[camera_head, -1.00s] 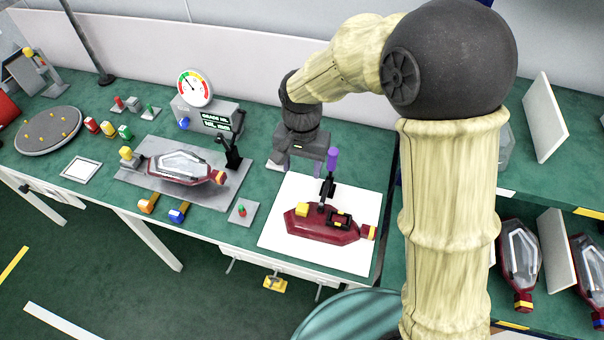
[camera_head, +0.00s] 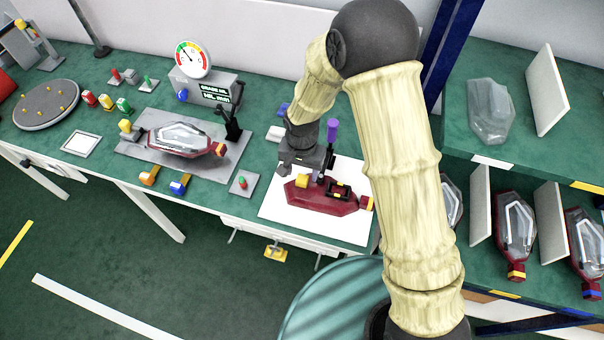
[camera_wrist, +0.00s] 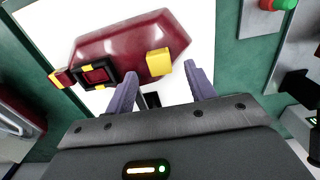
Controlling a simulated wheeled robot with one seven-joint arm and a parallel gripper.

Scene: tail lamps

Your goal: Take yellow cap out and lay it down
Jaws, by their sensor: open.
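A dark red tail lamp housing (camera_head: 318,200) lies on a white mat (camera_head: 280,205). A yellow cap (camera_head: 302,181) sits on its upper left side, and the wrist view shows the same cap (camera_wrist: 158,62) on the housing's edge. The housing's right end has a red piece with some yellow (camera_head: 366,203). My gripper (camera_head: 300,173) is over the left part of the housing, close to the yellow cap. In the wrist view its two purple-grey fingers (camera_wrist: 160,73) are apart, with the cap just ahead between their tips. I cannot tell whether they touch it.
A black part with a yellow-black frame (camera_head: 338,190) is on the housing. A purple handle (camera_head: 332,130) rises close to my gripper. A small plate with a red-green button (camera_head: 243,184) is left of the mat. Another lamp (camera_head: 180,139) lies on a grey plate further left.

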